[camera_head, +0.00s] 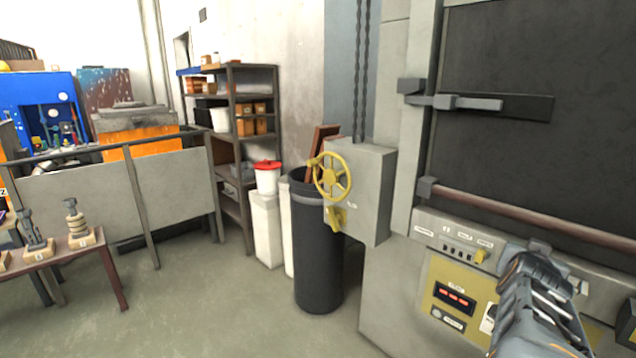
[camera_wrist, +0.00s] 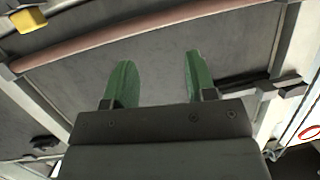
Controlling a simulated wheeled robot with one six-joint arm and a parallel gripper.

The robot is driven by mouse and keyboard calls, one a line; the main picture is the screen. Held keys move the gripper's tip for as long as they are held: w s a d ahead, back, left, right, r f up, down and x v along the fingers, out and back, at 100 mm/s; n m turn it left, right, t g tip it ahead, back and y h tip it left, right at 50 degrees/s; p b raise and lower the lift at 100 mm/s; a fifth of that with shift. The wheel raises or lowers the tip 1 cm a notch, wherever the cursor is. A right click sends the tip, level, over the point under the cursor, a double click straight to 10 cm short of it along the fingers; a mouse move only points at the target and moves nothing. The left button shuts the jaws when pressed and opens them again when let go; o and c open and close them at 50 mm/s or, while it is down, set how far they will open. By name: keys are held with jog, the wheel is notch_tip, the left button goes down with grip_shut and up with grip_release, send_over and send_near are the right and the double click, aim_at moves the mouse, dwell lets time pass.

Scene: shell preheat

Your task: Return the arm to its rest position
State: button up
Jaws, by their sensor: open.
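My gripper shows in the wrist view with two green fingers (camera_wrist: 154,82) spread apart and nothing between them. Behind the fingers is the dark grey door panel (camera_wrist: 165,60) of the large grey furnace-like machine. In the head view my arm is at the lower right, in front of the machine's yellow control panel (camera_head: 453,293). The fingertips cannot be made out in the head view. The machine's dark door (camera_head: 540,100) appears closed, with a handle bar (camera_head: 468,103) and a reddish-brown rail (camera_head: 520,215) across its lower part.
A yellow handwheel (camera_head: 333,176) sticks out from a grey box left of the door. A wooden table (camera_head: 85,263) is at the left. The floor (camera_head: 215,305) between is clear.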

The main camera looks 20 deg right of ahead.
jog(key=w+a+f+n+g+y+p, duration=0.1)
jog(key=w+a+f+n+y+p, duration=0.1)
jog(key=a+f+y, duration=0.35)
jog(key=w+a+f+n+y+p, duration=0.1)
jog(key=w+a+f+n+y, duration=0.15)
jog(key=a, duration=0.65)
jog(key=s+a+n+g+y+p, duration=0.1)
jog(key=a+n+y+p, duration=0.1)
jog(key=a, duration=0.9)
jog(key=s+a+n+g+y+p, duration=0.2)
jog(key=a+n+p, duration=0.2)
jog(key=a, duration=0.7)
jog(key=shift+s+r+n, duration=0.2)
jog(key=shift+r+n, duration=0.05)
jog(key=shift+n, duration=0.8)
jog(key=shift+c, duration=0.8)
jog(key=shift+d, duration=0.2)
